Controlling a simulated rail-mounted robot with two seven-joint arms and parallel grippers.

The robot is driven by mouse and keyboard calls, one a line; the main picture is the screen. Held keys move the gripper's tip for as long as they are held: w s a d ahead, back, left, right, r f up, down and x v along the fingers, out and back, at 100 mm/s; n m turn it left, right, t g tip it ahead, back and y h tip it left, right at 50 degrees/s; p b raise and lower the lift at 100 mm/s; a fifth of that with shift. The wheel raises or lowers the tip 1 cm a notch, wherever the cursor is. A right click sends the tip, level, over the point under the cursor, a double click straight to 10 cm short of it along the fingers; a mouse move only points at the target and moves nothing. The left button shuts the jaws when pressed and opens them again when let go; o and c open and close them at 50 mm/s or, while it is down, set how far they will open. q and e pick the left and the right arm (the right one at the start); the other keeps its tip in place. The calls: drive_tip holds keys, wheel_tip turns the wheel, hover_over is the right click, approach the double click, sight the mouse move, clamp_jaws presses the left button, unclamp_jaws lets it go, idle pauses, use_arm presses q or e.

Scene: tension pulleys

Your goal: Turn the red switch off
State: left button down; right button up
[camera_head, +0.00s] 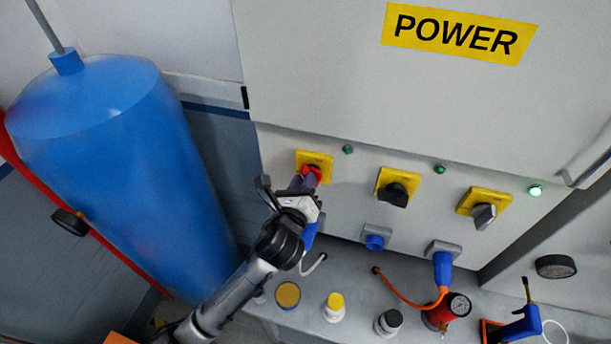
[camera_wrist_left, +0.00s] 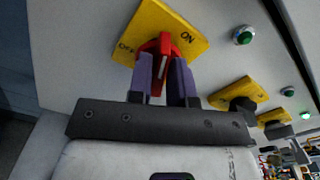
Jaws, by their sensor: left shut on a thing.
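The red switch (camera_wrist_left: 164,48) sits on a yellow plate (camera_wrist_left: 187,57) marked OFF on the left and ON on the right in the left wrist view. Its handle, with a white line, stands roughly upright in that picture, between the two labels. My left gripper (camera_wrist_left: 166,78) is shut on the handle, with one purple finger on each side. In the head view the red switch (camera_head: 311,170) is partly hidden by my left gripper (camera_head: 308,182). My right gripper is not in view.
To the right are a black switch (camera_head: 394,194) and a grey switch (camera_head: 484,215) on yellow plates. The green lamp at far right (camera_head: 535,190) glows; the other two look dark. A blue tank (camera_head: 110,150) stands left. Caps, a gauge (camera_head: 459,306) and hoses occupy the ledge below.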

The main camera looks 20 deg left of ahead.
use_arm(q)
drive_tip(key=shift+a+f+n+p, duration=0.15)
drive_tip(key=shift+n+p, duration=0.35)
drive_tip(key=shift+n, duration=1.6)
drive_tip(key=shift+a+f+n+p, duration=0.15)
drive_tip(key=shift+n+p, duration=0.3)
drive_tip(key=shift+n, duration=1.65)
drive_tip(key=shift+a+f+n+p, duration=0.1)
drive_tip(key=shift+f+n+p, duration=0.3)
drive_tip(key=shift+n, duration=1.7)
drive_tip(key=shift+r, duration=0.1)
drive_tip(key=c, duration=1)
unclamp_jaws()
drive_tip(key=shift+c, duration=0.2)
drive_tip(key=shift+s, duration=0.1)
